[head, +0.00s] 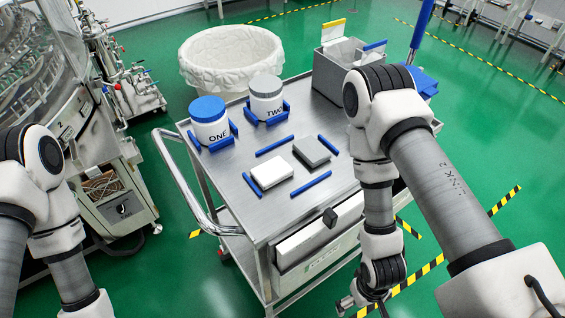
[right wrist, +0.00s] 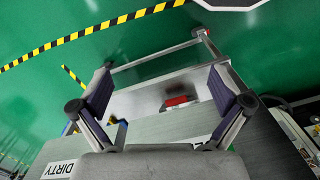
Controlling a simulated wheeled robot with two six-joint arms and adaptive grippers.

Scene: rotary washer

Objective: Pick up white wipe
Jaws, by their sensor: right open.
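A white block-like wipe (head: 271,173) lies flat on the top of the metal cart (head: 235,172), between blue strips. A grey wipe (head: 312,151) lies just behind it to the right. My right gripper (head: 362,304) hangs low in front of the cart's right side, below the top and away from the white wipe. In the right wrist view the right gripper (right wrist: 163,95) is open, with nothing clearly held between its fingers. My left arm shows at the left edge, but its gripper is out of the picture.
Jars marked ONE (head: 209,125) and TWO (head: 266,98) stand at the cart's back left. A metal box (head: 335,72) stands at the back right. A drawer (head: 318,245) is on the cart's front. A white-lined bin (head: 230,60) stands behind.

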